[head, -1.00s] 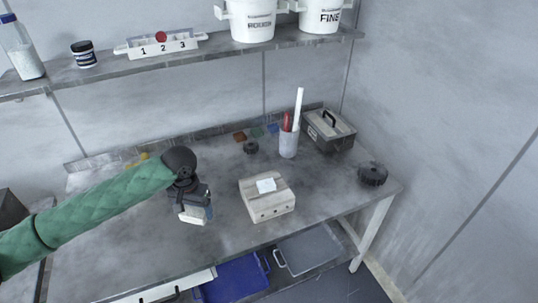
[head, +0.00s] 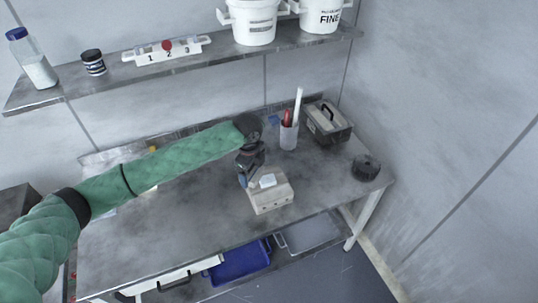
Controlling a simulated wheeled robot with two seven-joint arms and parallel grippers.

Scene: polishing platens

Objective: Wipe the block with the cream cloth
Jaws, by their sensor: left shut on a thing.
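The block (head: 272,200) is a pale box with small dark holes in its front face, sitting on the grey workbench. A whitish patch (head: 267,181) shows on its top. My left gripper (head: 250,181) is at the block's left upper edge, close over its top and pointing down. It is shut on the cream cloth, which hardly stands out from the pale block and is mostly hidden by the fingers. I cannot tell whether the cloth touches the block. My right gripper is out of view.
Behind the block stand a cup (head: 288,137) with a red and a white tool and a grey toolbox (head: 327,122). A dark round part (head: 365,168) lies at the right. Below is a blue tray (head: 240,262). The bench front left is clear.

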